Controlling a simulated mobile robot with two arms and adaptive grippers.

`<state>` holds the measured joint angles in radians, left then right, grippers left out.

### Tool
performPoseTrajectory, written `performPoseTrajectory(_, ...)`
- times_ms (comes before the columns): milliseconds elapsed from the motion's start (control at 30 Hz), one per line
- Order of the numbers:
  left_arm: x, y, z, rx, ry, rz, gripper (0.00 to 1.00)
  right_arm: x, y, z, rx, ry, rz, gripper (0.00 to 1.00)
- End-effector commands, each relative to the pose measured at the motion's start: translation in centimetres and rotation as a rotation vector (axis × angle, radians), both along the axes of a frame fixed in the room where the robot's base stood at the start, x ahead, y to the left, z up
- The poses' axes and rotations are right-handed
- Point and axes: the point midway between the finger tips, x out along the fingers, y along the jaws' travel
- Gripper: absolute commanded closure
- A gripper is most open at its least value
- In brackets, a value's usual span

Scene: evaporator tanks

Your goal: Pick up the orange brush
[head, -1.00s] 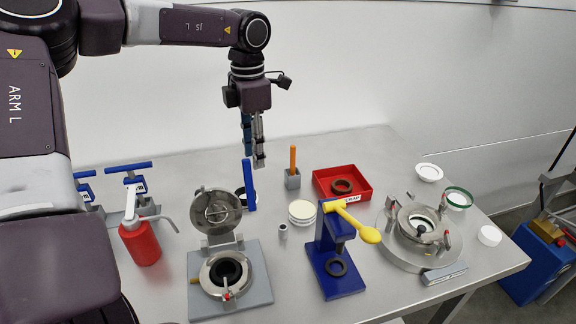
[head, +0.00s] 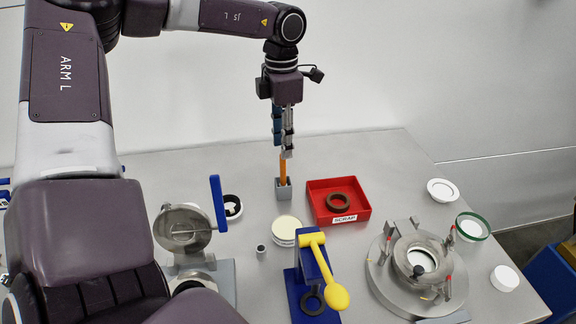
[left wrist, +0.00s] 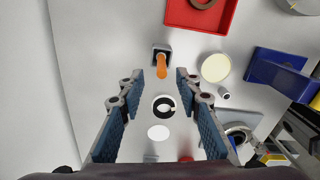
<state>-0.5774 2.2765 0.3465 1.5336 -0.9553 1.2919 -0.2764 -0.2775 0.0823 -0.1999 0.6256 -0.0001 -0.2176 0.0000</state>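The orange brush (head: 283,169) stands upright in a small grey holder (head: 284,188) near the back of the table. In the left wrist view the brush (left wrist: 161,66) shows from above, its tip just beyond the space between the fingertips. My left gripper (head: 284,145) points down above the brush, and its fingers hide the brush's upper end in the head view. In the left wrist view the left gripper (left wrist: 166,80) is open with nothing between its fingers. My right gripper is in neither view.
A red scrap tray (head: 316,205) with a dark ring stands right of the holder. A blue press with a yellow lever (head: 316,262), a stack of pale discs (head: 286,228) and an open hinged-lid fixture (head: 183,230) stand nearer. A metal vessel (head: 421,258) is at right.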

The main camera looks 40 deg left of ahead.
Motion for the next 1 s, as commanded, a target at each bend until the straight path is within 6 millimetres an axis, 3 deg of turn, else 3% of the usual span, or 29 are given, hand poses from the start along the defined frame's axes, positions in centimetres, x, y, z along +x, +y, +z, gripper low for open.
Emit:
performPoseTrajectory(200, -0.1, -0.2, -2.5, 0.000, 0.004, -0.001, 0.68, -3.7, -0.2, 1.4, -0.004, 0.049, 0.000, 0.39)
performPoseTrajectory(300, 0.0, -0.2, -4.0, 0.000, 0.004, 0.000, 0.68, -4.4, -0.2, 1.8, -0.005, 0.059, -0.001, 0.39)
performPoseTrajectory(467, 0.1, -0.2, -5.3, 0.000, 0.000, -0.001, 0.68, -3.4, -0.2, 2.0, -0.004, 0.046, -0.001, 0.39)
performPoseTrajectory(700, 0.1, -0.2, -5.5, 0.000, -0.001, -0.001, 0.68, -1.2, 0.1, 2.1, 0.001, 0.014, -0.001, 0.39)
performPoseTrajectory(1000, 0.1, -0.2, -5.4, 0.000, -0.001, -0.001, 1.00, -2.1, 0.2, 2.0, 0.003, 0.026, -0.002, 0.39)
